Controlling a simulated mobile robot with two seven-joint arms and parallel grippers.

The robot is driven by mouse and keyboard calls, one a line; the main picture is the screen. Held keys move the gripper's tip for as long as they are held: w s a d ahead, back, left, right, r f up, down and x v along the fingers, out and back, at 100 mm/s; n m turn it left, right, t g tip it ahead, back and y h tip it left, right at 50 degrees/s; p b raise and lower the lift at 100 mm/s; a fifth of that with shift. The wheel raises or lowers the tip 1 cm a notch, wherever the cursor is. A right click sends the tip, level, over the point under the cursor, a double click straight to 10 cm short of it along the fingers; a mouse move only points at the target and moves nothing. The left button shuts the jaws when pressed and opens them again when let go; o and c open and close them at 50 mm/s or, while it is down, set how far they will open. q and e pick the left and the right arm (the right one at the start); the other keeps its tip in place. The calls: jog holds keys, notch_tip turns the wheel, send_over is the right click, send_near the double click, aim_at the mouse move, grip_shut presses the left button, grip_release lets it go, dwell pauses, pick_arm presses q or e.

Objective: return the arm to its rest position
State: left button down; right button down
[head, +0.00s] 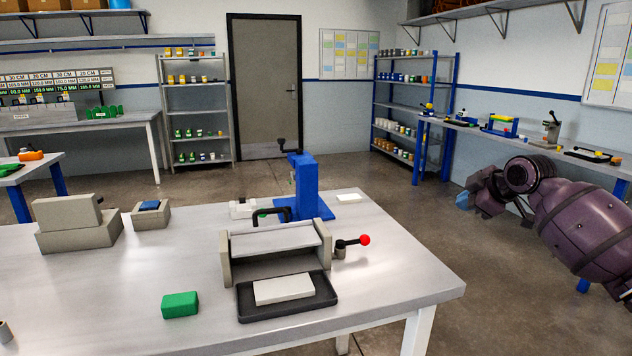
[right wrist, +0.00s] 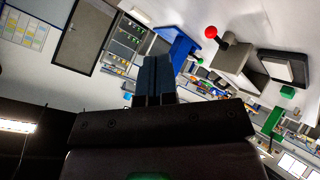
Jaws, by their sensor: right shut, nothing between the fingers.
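My right arm comes in from the right edge in the head view. Its gripper (head: 464,201) is off the table's right side, above the floor and clear of the table. In the right wrist view the two dark fingers of the right gripper (right wrist: 154,75) lie together, shut with nothing between them. The wrist view is tilted and shows the room beyond the fingers. My left gripper is in neither view.
The table (head: 420,283) holds a grey box fixture (head: 283,262) with a red-knobbed lever (head: 364,240), a black tray (head: 262,312), a green block (head: 180,305) and a blue press (head: 306,187). A bench (head: 545,146) with tools runs along the right wall. The floor between is clear.

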jog(key=s+a+f+m+t+p, duration=0.1)
jog(key=s+a+f+m+t, duration=0.25)
jog(key=s+f, duration=0.3)
jog(key=s+a+f+m+t+p, duration=0.1)
jog(key=s+a+f+m+t, duration=0.15)
jog(key=s+a+f, duration=0.45)
jog(key=s+d+f+m+g+h, duration=0.1)
jog(key=s+f+m, duration=0.1)
jog(key=s+f, duration=0.5)
jog(key=s+d+f+m+g+h+p, duration=0.1)
jog(key=s+f, duration=0.6)
jog(key=s, duration=1)
jog(key=s+d+f+m+g+h+p, duration=0.1)
jog(key=s+f+m+g+h, duration=0.1)
jog(key=s+f, duration=0.5)
jog(key=s+m, duration=0.1)
jog(key=s, duration=0.4)
jog(key=shift+s+d+m, duration=0.4)
